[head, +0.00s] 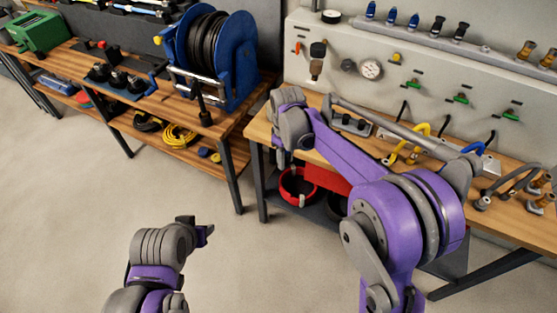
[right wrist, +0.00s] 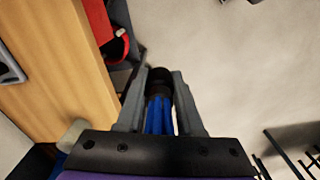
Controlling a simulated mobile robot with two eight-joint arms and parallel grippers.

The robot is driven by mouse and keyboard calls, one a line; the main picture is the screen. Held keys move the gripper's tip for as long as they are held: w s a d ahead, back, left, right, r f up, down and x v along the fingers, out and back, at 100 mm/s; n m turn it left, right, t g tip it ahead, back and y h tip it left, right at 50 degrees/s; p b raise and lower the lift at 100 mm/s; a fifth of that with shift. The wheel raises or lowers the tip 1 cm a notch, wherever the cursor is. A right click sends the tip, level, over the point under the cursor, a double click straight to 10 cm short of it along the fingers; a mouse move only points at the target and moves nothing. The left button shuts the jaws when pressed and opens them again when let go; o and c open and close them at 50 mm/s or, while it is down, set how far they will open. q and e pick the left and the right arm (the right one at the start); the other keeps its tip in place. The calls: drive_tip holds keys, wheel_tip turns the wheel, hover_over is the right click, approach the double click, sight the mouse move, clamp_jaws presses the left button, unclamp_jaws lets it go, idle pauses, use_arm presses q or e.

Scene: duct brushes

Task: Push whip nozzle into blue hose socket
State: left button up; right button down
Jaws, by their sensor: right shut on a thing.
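My right gripper (right wrist: 160,76) is shut on a blue whip nozzle with a black tip (right wrist: 159,113). In the right wrist view the nozzle lies between the two fingers, with the floor beyond it. In the head view my right gripper (head: 281,158) hangs by the left front corner of the right bench, small and partly hidden, and the nozzle cannot be made out. A blue hose end (head: 478,147) shows on the right bench, partly behind my right arm; its socket opening cannot be made out. My left gripper (head: 206,235) is low over the floor; its fingers are unclear.
The right bench (head: 262,128) also bears yellow and grey hoses (head: 421,130). A rack (head: 425,35) above holds blue, black and brown nozzles. Red bins (head: 297,187) stand beneath. A blue hose reel (head: 215,50) stands on the left bench. The floor in front is clear.

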drive_tip(key=s+d+r+m, duration=0.4)
drive_tip(key=r, duration=0.3)
drive_tip(key=shift+m, duration=0.4)
drive_tip(key=shift+a+f, duration=0.1)
drive_tip(key=w+a+m, duration=0.4)
drive_tip(key=w+a, duration=0.3)
drive_tip(key=w, duration=0.2)
drive_tip(key=shift+a+m, duration=0.3)
drive_tip(key=shift+a, duration=0.1)
drive_tip(key=s+d+f+n, duration=0.1)
drive_tip(key=d+f+n, duration=0.1)
drive_tip(key=f+n, duration=0.3)
drive_tip(key=s+d+f+n, duration=0.2)
drive_tip(key=f+n, duration=0.4)
drive_tip(key=n, duration=0.6)
drive_tip(key=shift+s, duration=0.25)
drive_tip(key=shift+f, duration=0.1)
